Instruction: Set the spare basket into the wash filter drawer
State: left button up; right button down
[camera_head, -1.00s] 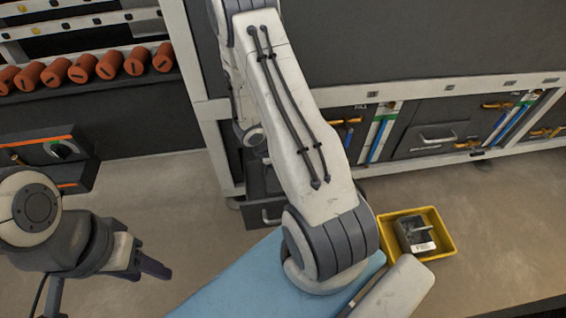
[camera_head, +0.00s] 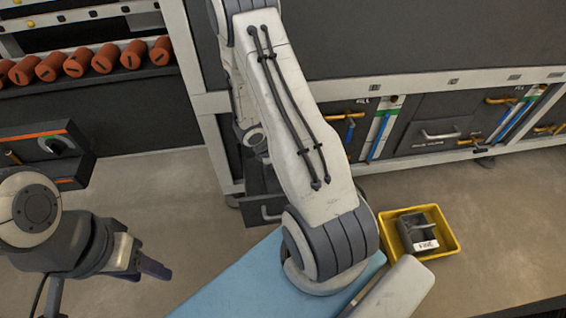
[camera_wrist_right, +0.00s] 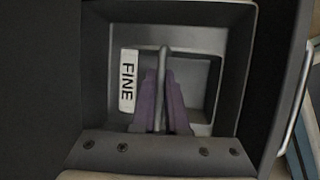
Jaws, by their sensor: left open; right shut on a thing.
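In the right wrist view, a grey basket (camera_wrist_right: 198,82) has a white label reading FINE. My right gripper (camera_wrist_right: 162,85), with purple fingers, is shut on the basket's thin upright handle (camera_wrist_right: 164,60). The basket lies within the dark walls of the drawer (camera_wrist_right: 245,60); whether it touches the bottom cannot be told. In the head view, the pulled-out drawer (camera_head: 262,210) is low at the cabinet, mostly behind my right arm, which hides my right gripper. Another grey basket (camera_head: 414,236) with a small label sits in a yellow tray (camera_head: 452,240). My left gripper (camera_head: 152,268) is open and empty at lower left.
A light-blue surface (camera_head: 240,285) lies below my right arm. The cabinet (camera_head: 430,135) at the back right carries closed drawers, yellow handles and blue tubes. A rack of orange cylinders (camera_head: 75,65) is at upper left. The floor (camera_head: 170,195) between is clear.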

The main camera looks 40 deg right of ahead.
jog(key=shift+f+b, duration=0.8)
jog(key=shift+f, duration=0.05)
jog(key=c, duration=0.8)
grip_release()
jog(key=shift+r, duration=0.1)
jog(key=shift+c, duration=0.2)
jog(key=p+v, duration=0.6)
jog(key=v, duration=0.4)
jog(key=shift+r, duration=0.25)
jog(key=shift+a, duration=0.1)
